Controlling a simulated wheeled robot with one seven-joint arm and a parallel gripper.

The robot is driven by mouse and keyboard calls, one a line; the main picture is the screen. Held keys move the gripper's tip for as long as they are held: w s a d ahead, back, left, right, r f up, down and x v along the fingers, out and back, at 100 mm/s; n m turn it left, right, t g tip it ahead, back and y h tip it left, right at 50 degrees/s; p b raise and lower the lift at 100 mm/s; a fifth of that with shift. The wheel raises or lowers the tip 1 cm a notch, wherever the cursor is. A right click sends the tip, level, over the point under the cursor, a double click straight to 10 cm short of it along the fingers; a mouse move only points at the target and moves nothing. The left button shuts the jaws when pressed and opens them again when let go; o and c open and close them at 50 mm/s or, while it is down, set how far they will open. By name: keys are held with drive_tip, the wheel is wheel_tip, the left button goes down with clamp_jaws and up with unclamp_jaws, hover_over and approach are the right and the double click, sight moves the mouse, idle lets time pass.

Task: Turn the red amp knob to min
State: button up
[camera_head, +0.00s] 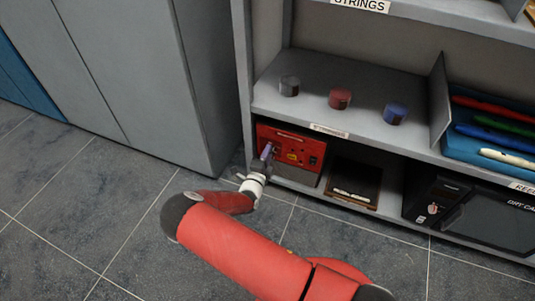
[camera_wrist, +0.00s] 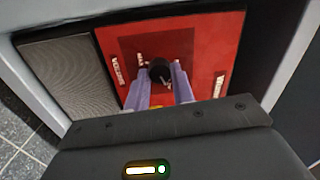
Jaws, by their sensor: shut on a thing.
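The red amp (camera_head: 310,143) stands on the bottom shelf in the head view, its red panel facing out. In the wrist view the red panel (camera_wrist: 220,40) fills the middle, with a grey speaker mesh (camera_wrist: 75,75) at its left. A dark round knob (camera_wrist: 159,70) sits on the panel between my fingertips. My gripper (camera_wrist: 160,82) is shut on this knob, with one pale purple finger on each side. In the head view my gripper (camera_head: 266,152) is against the amp's left front and hides part of it. The knob's pointer and setting cannot be read.
A shelf board above the amp holds a grey cylinder (camera_head: 289,86), a red one (camera_head: 340,99) and a blue one (camera_head: 396,113). A dark brown open case (camera_head: 354,180) stands right of the amp. A grey cabinet (camera_head: 150,80) is at left. The tiled floor in front is clear.

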drive_tip(key=n, duration=1.4)
drive_tip(key=shift+g, duration=0.3)
idle(0.4)
drive_tip(key=o, duration=1)
drive_tip(key=v, duration=0.8)
